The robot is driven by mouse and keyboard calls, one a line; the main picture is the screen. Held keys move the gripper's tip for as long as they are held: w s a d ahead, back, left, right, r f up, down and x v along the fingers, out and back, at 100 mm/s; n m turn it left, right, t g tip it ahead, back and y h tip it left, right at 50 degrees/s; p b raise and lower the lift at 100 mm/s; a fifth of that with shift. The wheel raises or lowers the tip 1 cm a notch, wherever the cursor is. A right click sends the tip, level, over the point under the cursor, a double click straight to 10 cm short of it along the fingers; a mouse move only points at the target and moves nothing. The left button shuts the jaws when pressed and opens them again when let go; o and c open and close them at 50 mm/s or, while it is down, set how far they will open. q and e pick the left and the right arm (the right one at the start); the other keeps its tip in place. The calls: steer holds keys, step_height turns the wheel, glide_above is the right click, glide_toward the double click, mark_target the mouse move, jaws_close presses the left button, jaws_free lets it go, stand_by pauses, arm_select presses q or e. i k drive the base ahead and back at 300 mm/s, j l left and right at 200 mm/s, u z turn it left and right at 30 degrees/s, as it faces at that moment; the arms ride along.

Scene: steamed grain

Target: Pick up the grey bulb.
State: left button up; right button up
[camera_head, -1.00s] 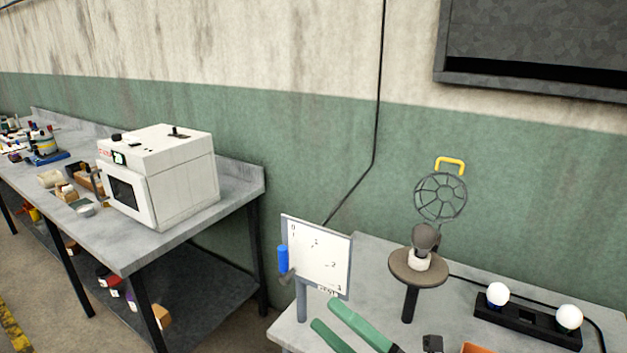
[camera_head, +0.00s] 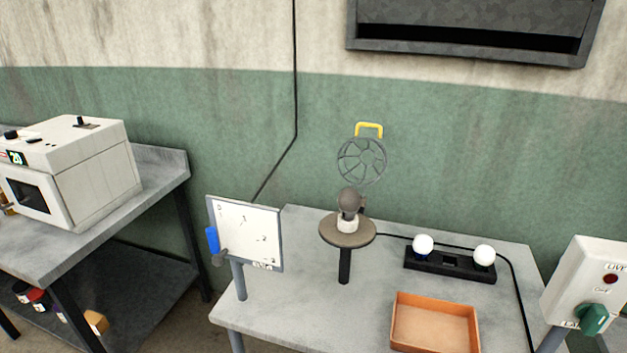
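The grey bulb (camera_head: 349,200) stands upright in a white socket (camera_head: 347,225) on a round brown-grey stand (camera_head: 330,235) above the right table. A round wire cage (camera_head: 361,161) with a yellow handle (camera_head: 369,129) is open behind and above the bulb. Neither of my grippers is in view, so I cannot see whether they are open or shut.
Two white bulbs (camera_head: 423,245) (camera_head: 484,255) sit in a black holder (camera_head: 452,263). An orange tray (camera_head: 435,326) lies in front. A whiteboard (camera_head: 247,233) stands left; a control box with a green knob (camera_head: 593,318) is right. A white oven (camera_head: 75,170) stands on the left table.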

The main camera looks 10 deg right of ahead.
mark_target(349, 201)
steer(key=i+j+z, duration=0.45)
steer(key=j+z, duration=0.25)
steer(key=j, duration=0.2)
steer(key=i+j+z, duration=0.25)
steer(key=j, duration=0.15)
steer(key=k+l, duration=0.05)
